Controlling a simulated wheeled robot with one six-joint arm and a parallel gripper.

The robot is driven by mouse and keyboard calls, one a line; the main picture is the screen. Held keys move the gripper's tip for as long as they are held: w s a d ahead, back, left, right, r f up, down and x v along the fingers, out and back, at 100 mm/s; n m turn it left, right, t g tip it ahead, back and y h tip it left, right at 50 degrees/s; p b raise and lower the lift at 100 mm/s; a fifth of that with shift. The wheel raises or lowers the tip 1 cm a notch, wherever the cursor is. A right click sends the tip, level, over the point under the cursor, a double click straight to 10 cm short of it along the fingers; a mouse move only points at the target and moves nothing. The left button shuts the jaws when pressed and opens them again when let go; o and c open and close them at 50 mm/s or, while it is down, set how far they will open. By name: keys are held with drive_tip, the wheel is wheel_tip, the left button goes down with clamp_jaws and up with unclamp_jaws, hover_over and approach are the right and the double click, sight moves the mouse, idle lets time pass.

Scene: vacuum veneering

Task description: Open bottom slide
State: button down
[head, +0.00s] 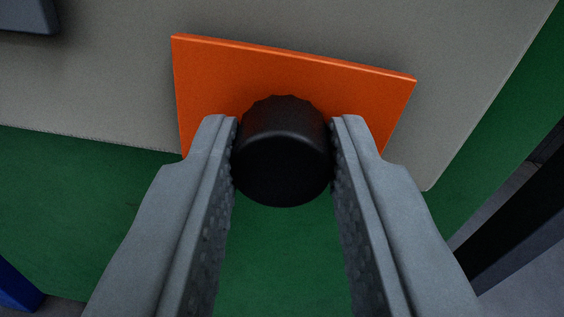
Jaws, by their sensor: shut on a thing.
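A round black knob (281,150) with a ridged edge is in the middle of the head view. It stands out in front of an orange plate (290,75), which looks like the slide. My gripper (284,135) comes up from the bottom of the view, with one grey finger on each side of the knob. The fingers are shut on the knob and touch its left and right sides. The lower part of the orange plate is hidden behind the knob and the fingers.
A light grey panel (110,85) lies behind the orange plate, with a green surface (90,205) below and to the right. A dark grey part (28,15) is at the top left. A black bar (515,215) is at the right, and a blue part (14,288) at the lower left.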

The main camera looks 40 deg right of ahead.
sight(380, 130)
drive_tip(key=s+d, duration=0.2)
drive_tip(key=d, duration=0.1)
drive_tip(key=shift+s+d, duration=0.2)
drive_tip(key=c, duration=1.1)
unclamp_jaws()
drive_tip(key=shift+s+a, duration=0.1)
drive_tip(key=v, duration=1.7)
drive_tip(key=shift+s, duration=0.15)
